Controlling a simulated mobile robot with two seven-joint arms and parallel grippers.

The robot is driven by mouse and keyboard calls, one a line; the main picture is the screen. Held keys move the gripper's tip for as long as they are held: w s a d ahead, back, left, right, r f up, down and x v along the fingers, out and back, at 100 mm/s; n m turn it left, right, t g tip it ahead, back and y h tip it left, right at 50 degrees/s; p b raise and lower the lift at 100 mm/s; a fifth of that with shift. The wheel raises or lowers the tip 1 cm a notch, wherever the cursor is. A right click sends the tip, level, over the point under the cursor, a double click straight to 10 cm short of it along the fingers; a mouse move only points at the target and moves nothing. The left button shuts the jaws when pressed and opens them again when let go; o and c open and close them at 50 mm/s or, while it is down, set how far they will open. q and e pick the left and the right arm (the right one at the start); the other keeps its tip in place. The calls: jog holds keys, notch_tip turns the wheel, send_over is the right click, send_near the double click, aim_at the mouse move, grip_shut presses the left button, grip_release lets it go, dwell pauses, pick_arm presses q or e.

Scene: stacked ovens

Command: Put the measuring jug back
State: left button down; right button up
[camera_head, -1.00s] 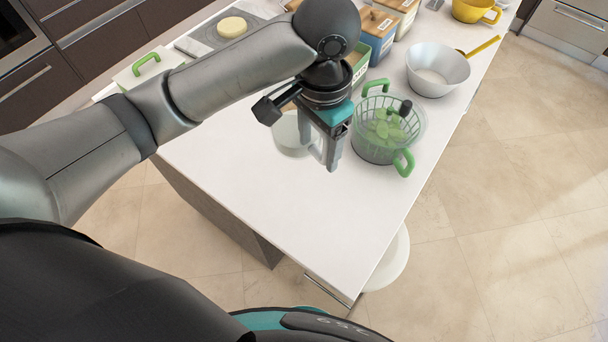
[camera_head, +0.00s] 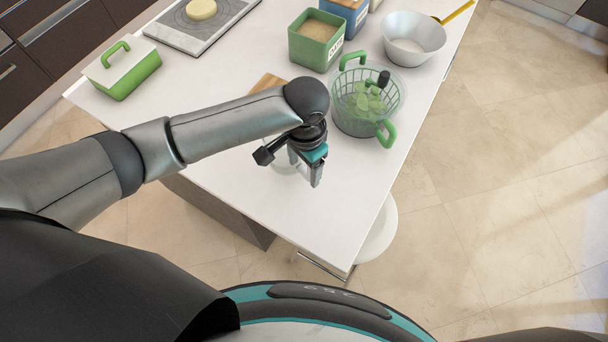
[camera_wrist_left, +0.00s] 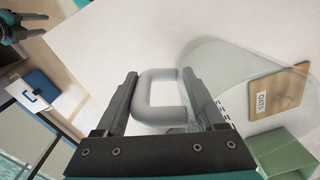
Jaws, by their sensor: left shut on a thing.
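The measuring jug (camera_head: 284,164) is a clear, whitish vessel at the near part of the white counter, mostly hidden behind my left gripper (camera_head: 315,182) in the head view. In the left wrist view, the gripper's two fingers (camera_wrist_left: 160,88) are shut around the jug's thick grey handle (camera_wrist_left: 158,112). The jug's transparent body (camera_wrist_left: 225,75) extends right from the handle. I cannot tell whether its base touches the counter. My right gripper (camera_wrist_left: 40,25) shows small at the upper left of the wrist view, fingers apart and empty.
A colander with green handles (camera_head: 345,118) stands right of the gripper. The counter's near right part is bare. A white stool (camera_head: 378,235) stands beside it.

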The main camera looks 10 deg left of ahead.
aim_at(304, 173)
pick_arm(q)
jog(key=shift+f+b, duration=0.3)
jog(key=shift+f, duration=1.9)
jog(key=shift+f, duration=0.15)
grip_release()
notch_tip(304, 173, up, 12)
jog(key=shift+s+r+p, duration=0.1)
jog(key=shift+r+p, duration=0.05)
jog(key=shift+p, duration=0.65)
